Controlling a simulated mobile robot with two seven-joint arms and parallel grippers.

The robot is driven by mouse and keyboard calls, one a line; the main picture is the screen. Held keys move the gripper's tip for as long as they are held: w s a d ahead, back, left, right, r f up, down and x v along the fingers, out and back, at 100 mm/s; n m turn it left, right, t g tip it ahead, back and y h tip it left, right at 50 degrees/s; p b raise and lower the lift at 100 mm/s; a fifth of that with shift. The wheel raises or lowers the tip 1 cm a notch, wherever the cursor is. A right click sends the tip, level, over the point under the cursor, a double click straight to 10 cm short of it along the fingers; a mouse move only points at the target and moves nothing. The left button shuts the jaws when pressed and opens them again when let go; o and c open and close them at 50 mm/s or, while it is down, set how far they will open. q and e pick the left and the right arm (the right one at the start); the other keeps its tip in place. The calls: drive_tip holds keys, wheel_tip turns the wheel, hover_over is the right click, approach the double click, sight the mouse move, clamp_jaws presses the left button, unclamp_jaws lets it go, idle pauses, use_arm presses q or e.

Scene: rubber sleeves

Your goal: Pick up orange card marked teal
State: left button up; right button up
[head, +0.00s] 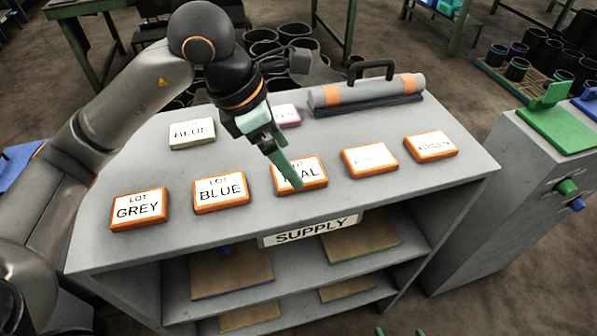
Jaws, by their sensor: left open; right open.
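The orange-edged card lettered LOT and ending in "AL" (314,172) lies flat in the front row on the grey cabinet top. My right gripper (399,332) shows only as two green fingertips, spread apart, at the bottom edge.
Orange-edged cards beside it read GREY (138,208), BLUE (220,191), and two less legible (369,160) (431,146). Behind lie a pale-edged BLUE card (192,133) and a pink-edged card (287,115).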

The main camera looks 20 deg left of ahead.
use_arm(q)
drive_tip(key=x, duration=0.3)
drive_tip(key=shift+d+f, duration=0.1)
drive_tip(key=shift+d, duration=0.05)
drive_tip(key=shift+c, duration=0.2)
drive_tip(key=c, duration=1.2)
